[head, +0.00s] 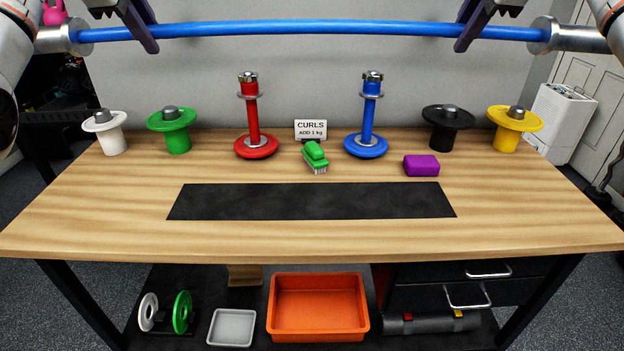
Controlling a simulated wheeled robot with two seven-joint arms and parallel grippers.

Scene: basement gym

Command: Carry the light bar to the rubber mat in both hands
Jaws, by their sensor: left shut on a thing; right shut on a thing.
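The light bar (310,29) is a long blue rod with silver ends, level across the top of the head view, high above the bench. My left gripper (143,32) is shut on the bar near its left end. My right gripper (470,30) is shut on it near its right end. Only the lower parts of both grippers show; their upper parts are cut off by the frame. The rubber mat (312,202) is a flat black rectangle on the wooden bench top, below the bar in the picture, with nothing on it.
Behind the mat on the bench (80,220) stand a red post (253,120), a blue post (367,120), a sign (311,129), a green brush (315,156) and a purple block (421,166). White, green, black and yellow flanged holders stand at the sides. The bench front is clear.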

